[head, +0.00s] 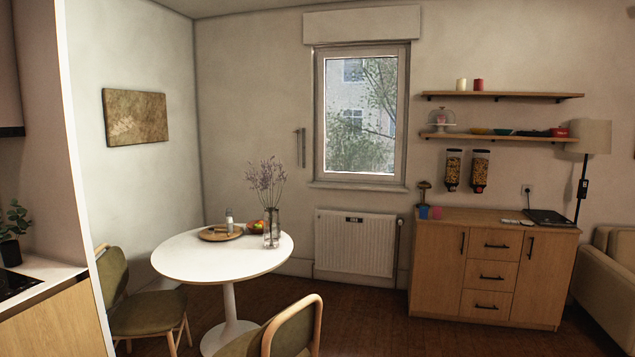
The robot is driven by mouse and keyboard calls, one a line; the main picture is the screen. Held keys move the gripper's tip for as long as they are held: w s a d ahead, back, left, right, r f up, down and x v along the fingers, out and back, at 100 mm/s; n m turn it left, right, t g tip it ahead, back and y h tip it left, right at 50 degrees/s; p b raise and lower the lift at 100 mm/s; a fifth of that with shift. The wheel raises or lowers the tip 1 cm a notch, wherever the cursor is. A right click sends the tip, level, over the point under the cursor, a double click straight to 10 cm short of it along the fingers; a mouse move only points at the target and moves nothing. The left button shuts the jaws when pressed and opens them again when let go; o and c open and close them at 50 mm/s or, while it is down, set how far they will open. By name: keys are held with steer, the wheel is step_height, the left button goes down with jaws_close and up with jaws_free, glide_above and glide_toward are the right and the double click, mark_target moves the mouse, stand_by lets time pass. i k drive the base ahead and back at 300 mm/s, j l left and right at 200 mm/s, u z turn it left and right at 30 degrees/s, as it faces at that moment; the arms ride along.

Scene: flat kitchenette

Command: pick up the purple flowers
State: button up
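The purple flowers (266,180) are a loose bunch of thin stems with pale purple heads. They stand upright in a clear glass vase (271,230) on the round white table (200,264), near its right back edge. A round wooden tray (208,235) with a small bottle (229,220) is on the table left of the vase. A bowl with reddish fruit (256,227) is partly hidden behind the vase. My gripper is not in view.
Two green-seated chairs stand at the table, one at its left (150,312) and one in front (292,325). A wooden sideboard (490,262) is at the right under the shelves. A radiator (354,243) is below the window. Dark floor shows between table and sideboard.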

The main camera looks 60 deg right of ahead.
mark_target(263, 181)
steer(key=z, duration=1.6)
steer(key=i+l+z, duration=0.45)
steer(key=i+z, duration=0.2)
steer(key=i+l+z, duration=0.1)
steer(key=i+z, duration=0.2)
steer(key=i, duration=0.15)
steer(key=i+l, duration=0.1)
steer(key=i, duration=0.4)
steer(key=i+u, duration=0.1)
steer(key=i, duration=0.4)
steer(key=i+l, duration=0.15)
steer(key=i, duration=0.35)
steer(key=i+l+u, duration=0.15)
steer(key=i, duration=0.35)
steer(key=i+j+u, duration=0.1)
steer(key=i+u, duration=0.15)
steer(key=u, duration=0.2)
steer(key=i+u, duration=0.25)
steer(key=u, duration=0.2)
steer(key=i+l+u, duration=0.1)
steer(key=i+u, duration=0.2)
steer(key=u, duration=0.15)
steer(key=i+l+u, duration=0.15)
steer(key=u, duration=0.35)
steer(key=i+l+u, duration=0.3)
steer(key=u, duration=0.15)
steer(key=i+l+u, duration=0.25)
steer(key=u, duration=0.25)
steer(key=i+l+u, duration=0.5)
steer(key=k+j, duration=0.1)
